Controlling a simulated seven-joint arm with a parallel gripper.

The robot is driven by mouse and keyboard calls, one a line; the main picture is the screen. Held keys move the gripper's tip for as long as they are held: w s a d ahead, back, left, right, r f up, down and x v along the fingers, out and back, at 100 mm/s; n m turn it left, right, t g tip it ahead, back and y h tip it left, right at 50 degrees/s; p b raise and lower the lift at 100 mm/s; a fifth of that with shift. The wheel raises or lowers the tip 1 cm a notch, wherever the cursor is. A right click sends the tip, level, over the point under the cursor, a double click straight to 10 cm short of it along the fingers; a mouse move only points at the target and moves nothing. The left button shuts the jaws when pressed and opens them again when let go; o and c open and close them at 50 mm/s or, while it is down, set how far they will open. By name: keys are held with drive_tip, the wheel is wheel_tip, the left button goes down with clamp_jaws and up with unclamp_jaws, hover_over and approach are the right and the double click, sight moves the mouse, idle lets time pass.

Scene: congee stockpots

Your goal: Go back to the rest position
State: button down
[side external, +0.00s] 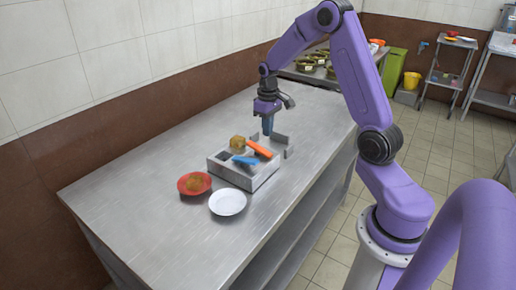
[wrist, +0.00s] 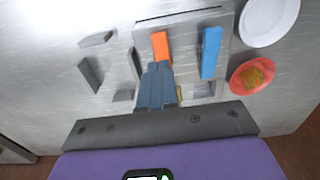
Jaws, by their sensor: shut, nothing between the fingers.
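My gripper (side external: 267,128) is shut and empty, pointing down above the steel table (side external: 130,195), at the far side of a grey compartment box (side external: 232,179). It also shows in the wrist view (wrist: 158,70), where its closed fingers overlap the box's near edge in the picture. The box holds an orange item (side external: 259,149), a blue item (side external: 245,160) and a tan block (side external: 237,142). In the wrist view the fingers hide part of the box and most of the tan block.
A red plate (side external: 184,190) with a brownish piece of food and a white plate (side external: 228,202) lie left of and before the box. Small grey upright pieces (side external: 281,139) stand behind the box, close to my gripper. Pots (side external: 305,66) stand beyond the table. The table's left part is clear.

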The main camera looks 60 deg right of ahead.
drive_tip(key=shift+r, duration=0.6)
drive_tip(key=s+a+r+n, duration=0.3)
drive_tip(key=s+a, duration=0.2)
drive_tip(key=a, duration=0.5)
drive_tip(key=s+a+r+n, duration=0.3)
drive_tip(key=s+a, duration=0.2)
drive_tip(key=a, duration=0.5)
drive_tip(key=s+a+n, duration=0.2)
drive_tip(key=s+n, duration=0.1)
drive_tip(key=s, duration=0.6)
drive_tip(key=s+a+r+n, duration=0.1)
drive_tip(key=s+a+n, duration=0.1)
drive_tip(key=s, duration=0.8)
drive_tip(key=shift+s+a+n, duration=0.15)
drive_tip(key=shift+n, duration=0.65)
